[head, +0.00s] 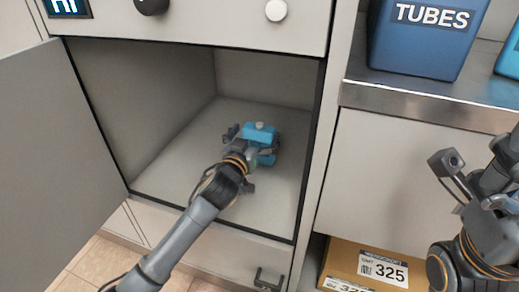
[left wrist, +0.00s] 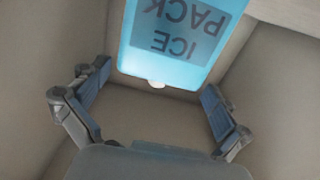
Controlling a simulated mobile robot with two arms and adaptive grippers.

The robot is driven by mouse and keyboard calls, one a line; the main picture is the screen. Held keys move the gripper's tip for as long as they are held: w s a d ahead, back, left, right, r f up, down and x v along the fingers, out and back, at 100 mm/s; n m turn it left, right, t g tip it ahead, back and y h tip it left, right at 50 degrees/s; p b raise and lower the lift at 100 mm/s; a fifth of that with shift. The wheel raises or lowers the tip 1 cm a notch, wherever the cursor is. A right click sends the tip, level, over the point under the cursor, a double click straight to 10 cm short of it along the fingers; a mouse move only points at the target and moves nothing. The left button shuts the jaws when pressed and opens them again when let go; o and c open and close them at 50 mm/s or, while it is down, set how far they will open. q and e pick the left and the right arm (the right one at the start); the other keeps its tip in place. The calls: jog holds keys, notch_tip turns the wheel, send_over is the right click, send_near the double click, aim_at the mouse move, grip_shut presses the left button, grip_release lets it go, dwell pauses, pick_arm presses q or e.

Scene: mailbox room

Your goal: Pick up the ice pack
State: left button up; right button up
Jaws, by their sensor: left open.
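The ice pack (head: 259,133) is a light blue block with a white cap, inside the open cabinet compartment. In the left wrist view the ice pack (left wrist: 178,40) shows its printed label upside down, at the top middle. My left gripper (head: 252,152) reaches into the compartment and is at the ice pack, partly covering it in the head view. In the left wrist view its two fingers (left wrist: 152,100) are spread wide, with a gap on either side of the pack. My right arm shows at the right edge of the head view; its fingertips cannot be made out.
The cabinet door (head: 50,165) stands open at the left. The compartment floor (head: 180,175) is bare around the pack. A blue TUBES bin (head: 420,45) stands on the metal shelf (head: 430,97) at the right. A cardboard box (head: 342,262) sits below.

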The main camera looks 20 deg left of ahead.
pick_arm(q)
jog(key=shift+w+d+b, duration=0.1)
jog(key=shift+w+b, duration=0.25)
jog(key=shift+w, duration=0.9)
jog(key=shift+c, duration=0.2)
jog(key=c, duration=1.4)
jog(key=shift+c, duration=0.6)
jog(key=shift+r, duration=0.15)
